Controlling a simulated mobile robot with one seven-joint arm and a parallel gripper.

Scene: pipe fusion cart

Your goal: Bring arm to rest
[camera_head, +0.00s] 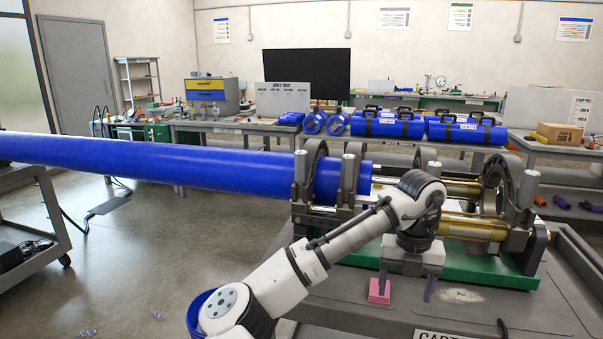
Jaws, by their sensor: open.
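My arm reaches from the bottom of the view over the front of the cart. My gripper (405,292) points down above the dark cart top (373,320), in front of the fusion machine. A long blue pipe (180,166) comes in from the left and passes through the left clamps (302,180) of the machine. Its end lies between the clamp sets. The right clamp (528,195) shows no pipe in it. My wrist hides part of the gold guide rods (470,226).
The machine's green base (490,270) sits close behind my gripper. A grey stand (50,225) is at the left. Tables behind hold blue pipe bundles (387,124) and a cardboard box (560,134). Open floor (170,260) lies left of the cart, with small blue scraps.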

